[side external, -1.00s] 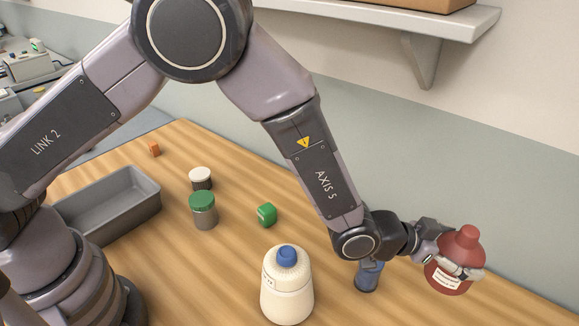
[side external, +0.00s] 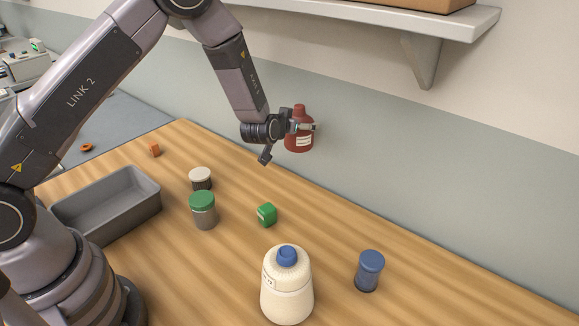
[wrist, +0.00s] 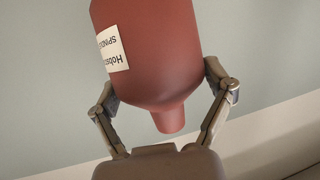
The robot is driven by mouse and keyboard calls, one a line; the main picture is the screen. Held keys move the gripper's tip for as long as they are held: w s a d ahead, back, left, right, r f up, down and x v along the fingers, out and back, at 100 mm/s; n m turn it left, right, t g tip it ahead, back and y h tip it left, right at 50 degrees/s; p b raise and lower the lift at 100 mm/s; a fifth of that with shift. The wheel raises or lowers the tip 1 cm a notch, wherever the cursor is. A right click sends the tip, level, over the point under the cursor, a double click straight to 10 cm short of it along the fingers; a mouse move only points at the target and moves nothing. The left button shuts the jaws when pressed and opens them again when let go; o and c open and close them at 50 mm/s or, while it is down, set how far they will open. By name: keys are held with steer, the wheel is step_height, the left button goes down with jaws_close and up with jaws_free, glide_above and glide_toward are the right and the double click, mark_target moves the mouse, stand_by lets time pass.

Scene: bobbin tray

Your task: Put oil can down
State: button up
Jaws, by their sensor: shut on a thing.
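The oil can is a red bottle (side external: 299,138) with a red cap and a white label. In the side external view it is held upright in the air, well above the far part of the table. My gripper (side external: 303,127) is shut on the red bottle around its upper body. In the wrist view the bottle (wrist: 155,50) fills the upper middle, its neck pointing down in the picture. The two fingers of my gripper (wrist: 165,85) press on its sides. The label is only partly readable.
A shelf (side external: 430,22) is above right.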

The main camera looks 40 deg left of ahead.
steer(key=s+a+n+g+y, duration=0.35)
steer(key=s+a, duration=0.25)
steer(key=a, duration=0.6)
steer(key=s+a+n+g+y, duration=0.25)
steer(key=s+a+n, duration=0.2)
steer(key=a, duration=0.75)
steer(key=s+a+n+g+y, duration=0.25)
steer(key=s+a, duration=0.35)
steer(key=a, duration=0.5)
steer(key=shift+t+y, duration=0.45)
steer(key=shift+s+a+f, duration=0.1)
steer(key=shift+f, duration=3.55)
steer(key=shift+s+a+f, duration=0.1)
steer(key=shift+f, duration=3.5)
steer(key=shift+f, duration=0.15)
steer(key=o, duration=1.1)
